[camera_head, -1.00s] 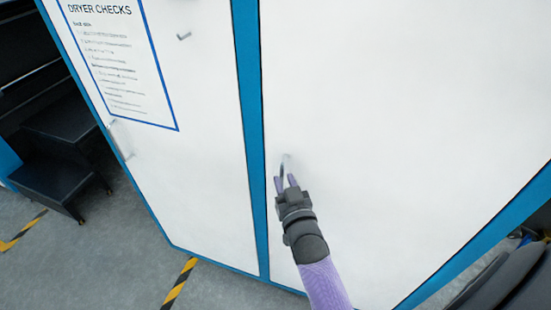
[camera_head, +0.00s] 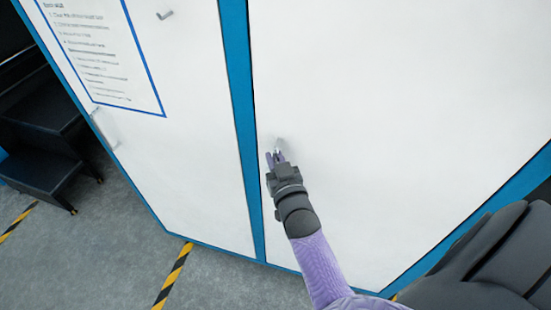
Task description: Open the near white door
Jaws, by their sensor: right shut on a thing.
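The near white door (camera_head: 400,110) is a large flat panel in a blue frame (camera_head: 240,110), filling the right of the head view. Its small handle (camera_head: 280,143) is near the door's left edge and partly hidden by my gripper. My right gripper (camera_head: 276,156) is at the handle, with its fingers shut on it. The door looks flush with its frame; I see no clear gap. My left gripper is not in view.
Another white panel (camera_head: 185,140) with a posted sheet (camera_head: 100,50) and small handles stands to the left. Black steps (camera_head: 45,150) are at the far left. Grey floor with yellow-black tape (camera_head: 175,275) lies in front.

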